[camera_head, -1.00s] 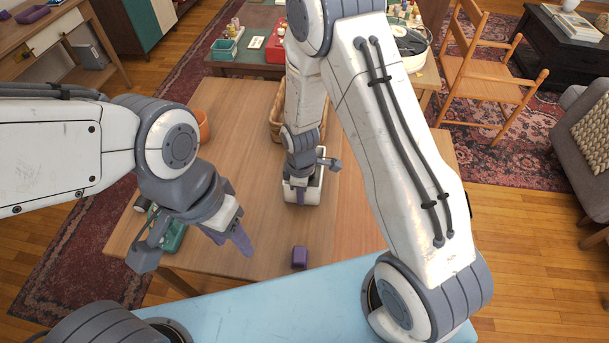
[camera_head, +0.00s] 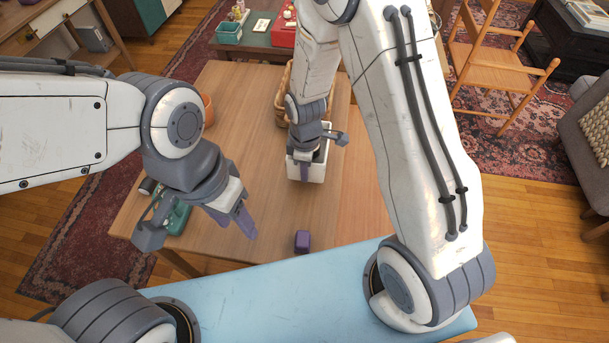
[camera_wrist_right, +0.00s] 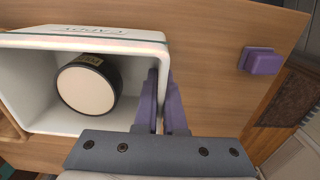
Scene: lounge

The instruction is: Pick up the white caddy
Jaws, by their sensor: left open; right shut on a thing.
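The white caddy (camera_head: 312,172) is an open box near the middle of the wooden table in the head view. A round dark thing with a cream face (camera_wrist_right: 88,92) lies inside. My right gripper (camera_head: 304,172) is shut on the caddy's wall; its purple fingers (camera_wrist_right: 165,105) clasp that wall, one inside and one outside. I cannot tell whether the caddy's base is clear of the table. My left gripper (camera_head: 238,222) is open and empty over the table's front left part.
A small purple block (camera_head: 302,241) lies near the table's front edge. A wicker basket (camera_head: 282,100) stands behind the caddy and an orange pot (camera_head: 207,108) at the back left. A green thing (camera_head: 178,218) is partly hidden by my left gripper. The table right of the caddy is clear.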

